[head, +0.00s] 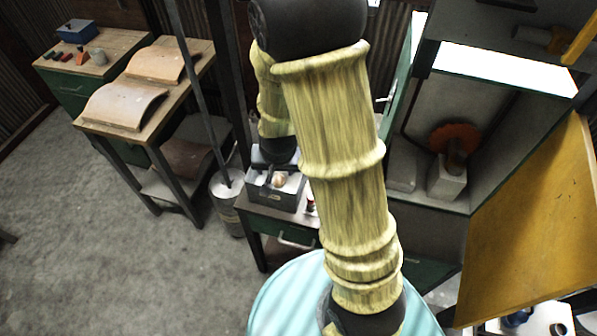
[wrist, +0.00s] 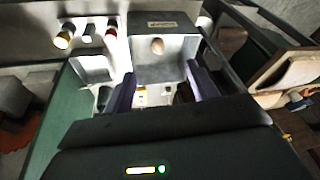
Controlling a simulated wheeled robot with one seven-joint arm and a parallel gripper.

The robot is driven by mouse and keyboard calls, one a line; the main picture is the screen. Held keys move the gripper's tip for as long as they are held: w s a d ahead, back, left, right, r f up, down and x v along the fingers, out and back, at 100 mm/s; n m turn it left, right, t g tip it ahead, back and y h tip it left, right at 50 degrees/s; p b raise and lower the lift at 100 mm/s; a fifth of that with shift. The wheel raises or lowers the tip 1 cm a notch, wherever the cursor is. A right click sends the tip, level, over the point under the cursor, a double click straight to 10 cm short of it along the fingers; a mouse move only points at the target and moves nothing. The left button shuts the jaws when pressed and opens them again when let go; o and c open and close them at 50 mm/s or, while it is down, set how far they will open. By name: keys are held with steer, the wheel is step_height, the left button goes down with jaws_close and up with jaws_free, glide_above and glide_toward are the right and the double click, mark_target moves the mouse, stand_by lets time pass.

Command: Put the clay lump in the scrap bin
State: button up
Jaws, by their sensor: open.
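A small rounded tan lump, which looks like the clay lump (head: 280,181), lies inside a grey open-topped box (head: 262,194) on the bench. The wrist view shows the lump (wrist: 158,46) against the box's far part, near a label plate too small to read. My gripper (wrist: 162,70) is open, its two purple fingers apart with nothing held between them. It is over the near part of the box (wrist: 160,72), with the lump beyond the fingertips. In the head view my arm hides most of the gripper. I cannot tell whether this grey box is the scrap bin.
A grey bucket (head: 226,204) stands on the floor left of the bench. Small jars (wrist: 65,36) stand left of the box in the wrist view. A wooden table with curved tiles (head: 122,104) is at left. A shelf unit and tilted yellow board (head: 530,225) are at right.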

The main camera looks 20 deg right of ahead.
steer(key=s+d+r+n+g, duration=0.1)
steer(key=s+d+r+n, duration=0.2)
steer(key=s+r, duration=0.5)
steer(key=shift+s+r+n, duration=0.25)
steer(key=shift+s+n, duration=0.25)
steer(key=shift+s, duration=0.1)
